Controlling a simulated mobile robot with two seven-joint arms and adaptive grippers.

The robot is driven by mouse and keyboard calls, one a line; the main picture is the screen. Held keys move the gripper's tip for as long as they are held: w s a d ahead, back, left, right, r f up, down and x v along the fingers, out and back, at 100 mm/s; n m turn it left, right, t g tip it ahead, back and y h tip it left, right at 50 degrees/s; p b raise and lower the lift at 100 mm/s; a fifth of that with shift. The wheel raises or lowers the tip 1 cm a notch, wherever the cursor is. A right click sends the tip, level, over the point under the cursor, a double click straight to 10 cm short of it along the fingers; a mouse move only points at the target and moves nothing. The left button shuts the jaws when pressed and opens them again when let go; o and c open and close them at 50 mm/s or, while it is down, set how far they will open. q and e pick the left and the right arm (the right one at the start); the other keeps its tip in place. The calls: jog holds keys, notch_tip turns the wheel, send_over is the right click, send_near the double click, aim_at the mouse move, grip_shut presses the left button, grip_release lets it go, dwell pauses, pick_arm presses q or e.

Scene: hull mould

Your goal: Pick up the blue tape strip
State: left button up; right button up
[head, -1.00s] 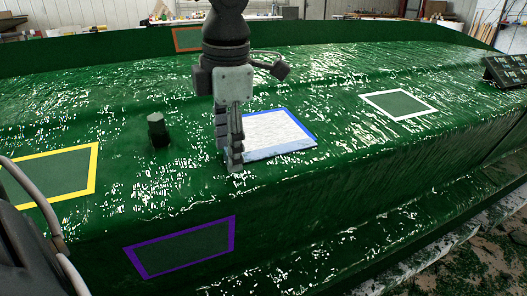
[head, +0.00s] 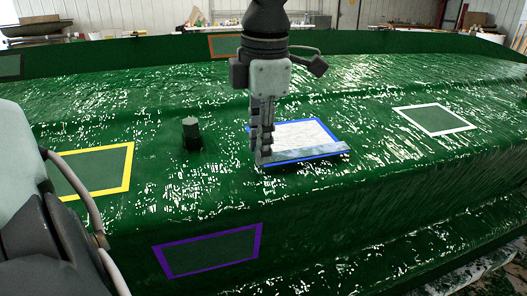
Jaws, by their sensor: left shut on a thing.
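The blue tape strip (head: 318,157) runs along the near edge of a white patch (head: 290,133) on the green hull. Blue tape also borders the patch's right side, and a greyish band lies just behind the near strip. My left gripper (head: 263,160) points down from the top of the head view. It is shut at the left end of the near strip, with its fingertips hiding that end. I cannot tell whether the strip is lifted off the hull there. My right gripper is not in view.
Yellow (head: 129,168), purple (head: 257,242) and white (head: 436,133) tape frames lie on the hull (head: 390,190). An orange frame (head: 224,38) is at the back. A short dark green post (head: 191,133) stands left of my gripper.

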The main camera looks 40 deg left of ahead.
pick_arm(q)
jog(key=r, duration=0.2)
jog(key=shift+s+a+r, duration=0.1)
jog(key=shift+s+r, duration=0.2)
jog(key=shift+r, duration=0.1)
jog(key=s+a+r, duration=0.4)
jog(key=s+r, duration=0.2)
jog(key=s, duration=0.3)
notch_tip(320, 180, up, 10)
jog(key=s+p, duration=0.1)
jog(key=p, duration=0.3)
jog(key=shift+s+d, duration=0.35)
jog(key=shift+d, duration=0.1)
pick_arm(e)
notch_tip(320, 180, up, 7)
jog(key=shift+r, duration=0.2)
pick_arm(q)
jog(key=shift+r, duration=0.1)
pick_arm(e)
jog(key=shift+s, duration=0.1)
